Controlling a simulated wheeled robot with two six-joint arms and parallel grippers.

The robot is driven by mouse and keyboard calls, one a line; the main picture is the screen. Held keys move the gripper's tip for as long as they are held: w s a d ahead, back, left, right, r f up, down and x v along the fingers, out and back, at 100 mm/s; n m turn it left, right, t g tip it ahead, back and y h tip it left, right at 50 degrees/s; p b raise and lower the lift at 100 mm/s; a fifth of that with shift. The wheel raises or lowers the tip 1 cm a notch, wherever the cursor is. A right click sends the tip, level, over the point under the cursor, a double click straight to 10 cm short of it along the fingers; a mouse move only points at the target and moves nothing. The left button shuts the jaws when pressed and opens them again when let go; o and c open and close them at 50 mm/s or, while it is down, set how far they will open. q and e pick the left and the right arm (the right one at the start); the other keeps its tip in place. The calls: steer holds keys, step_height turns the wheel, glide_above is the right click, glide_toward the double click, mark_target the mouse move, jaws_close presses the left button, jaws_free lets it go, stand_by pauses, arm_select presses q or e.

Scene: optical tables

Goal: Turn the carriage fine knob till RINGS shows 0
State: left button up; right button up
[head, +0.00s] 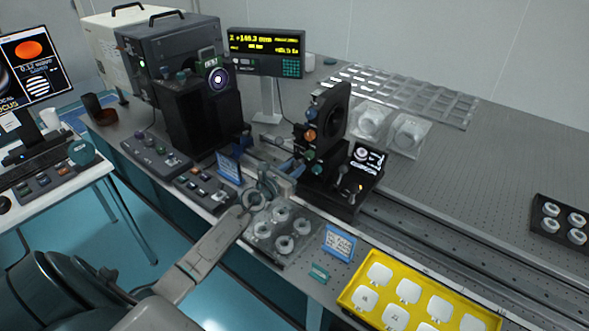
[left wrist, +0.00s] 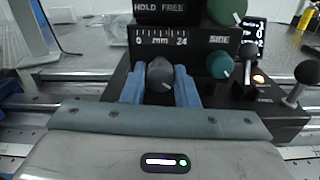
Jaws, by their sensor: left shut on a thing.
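The carriage (head: 330,185) stands on the rail with a black upright mount above it. In the left wrist view its fine knob (left wrist: 160,73), dark grey and round, sits below a scale marked 0 mm 24. My left gripper (head: 292,168) reaches the carriage's front left side. In the left wrist view its blue fingers (left wrist: 158,87) are on both sides of the knob, shut on it. The small display (head: 368,158) on the carriage shows a round pattern and white text, too small to read. It is partly cut off in the left wrist view (left wrist: 255,33). My right gripper is not in view.
A green SIDE knob (left wrist: 220,64) and a black ball-topped lever (left wrist: 307,72) are close right of the fingers. The rail runs clear to the right.

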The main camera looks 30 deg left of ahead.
arm_select(q)
steer(key=shift+a+r+m, duration=0.1)
steer(key=shift+r+m, duration=0.1)
steer(key=shift+m, duration=0.4)
steer(key=o, duration=0.8)
steer(key=shift+a, duration=0.15)
steer(key=shift+o, duration=1)
steer(key=shift+a+f, duration=0.15)
steer(key=shift+s, duration=0.25)
steer(key=s, duration=1)
steer(key=shift+s+a, duration=0.15)
steer(key=shift+a, duration=0.25)
